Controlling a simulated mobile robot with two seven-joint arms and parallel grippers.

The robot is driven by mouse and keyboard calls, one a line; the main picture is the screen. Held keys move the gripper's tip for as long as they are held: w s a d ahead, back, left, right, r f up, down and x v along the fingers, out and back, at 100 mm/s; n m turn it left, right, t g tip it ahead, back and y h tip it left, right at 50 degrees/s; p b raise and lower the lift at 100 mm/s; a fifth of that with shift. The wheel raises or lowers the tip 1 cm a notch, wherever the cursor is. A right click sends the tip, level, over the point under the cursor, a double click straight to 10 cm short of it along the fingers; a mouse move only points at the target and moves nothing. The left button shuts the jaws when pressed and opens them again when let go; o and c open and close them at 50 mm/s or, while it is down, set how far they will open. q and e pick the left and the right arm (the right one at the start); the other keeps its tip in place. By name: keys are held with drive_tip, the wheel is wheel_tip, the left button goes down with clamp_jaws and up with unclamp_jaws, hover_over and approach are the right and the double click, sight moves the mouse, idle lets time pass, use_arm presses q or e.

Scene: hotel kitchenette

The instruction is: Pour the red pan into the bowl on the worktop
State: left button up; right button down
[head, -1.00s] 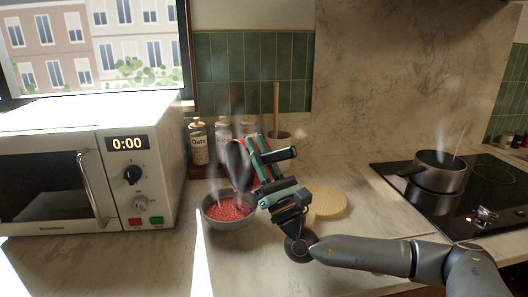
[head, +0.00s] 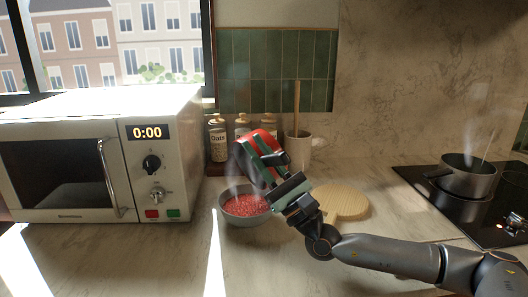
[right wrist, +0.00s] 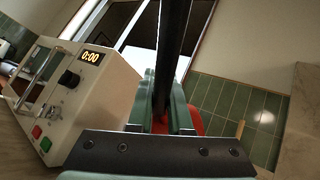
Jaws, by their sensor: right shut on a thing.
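The red pan (head: 266,138) is in the air, tilted, just above and behind the right side of the bowl. Its red outside shows; its inside is hidden. My right gripper (head: 270,168) is shut on the pan's dark handle, which shows between the greenish fingers in the right wrist view (right wrist: 172,70). A bit of red pan (right wrist: 193,121) shows behind them. The grey bowl (head: 243,219) stands upright on the worktop (head: 160,265) with red, lumpy food (head: 244,205) in it and steam above. My left gripper is not in view.
A white microwave (head: 160,131) stands on the left. A round wooden board (head: 345,202) lies right of the bowl. Jars (head: 217,140) and a utensil crock (head: 298,148) stand behind. A steaming dark pot (head: 468,178) is on the hob (head: 510,195) at right. The front worktop is clear.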

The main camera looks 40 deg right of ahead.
drive_tip(key=a+n+y, duration=0.1)
drive_tip(key=n, duration=0.1)
drive_tip(key=a+n+g+y+b, duration=0.1)
drive_tip(key=n+y, duration=0.1)
drive_tip(key=shift+a+f+g, duration=0.15)
drive_tip(key=shift+f+g, duration=0.15)
drive_tip(key=shift+f, duration=0.1)
drive_tip(key=shift+b, duration=0.35)
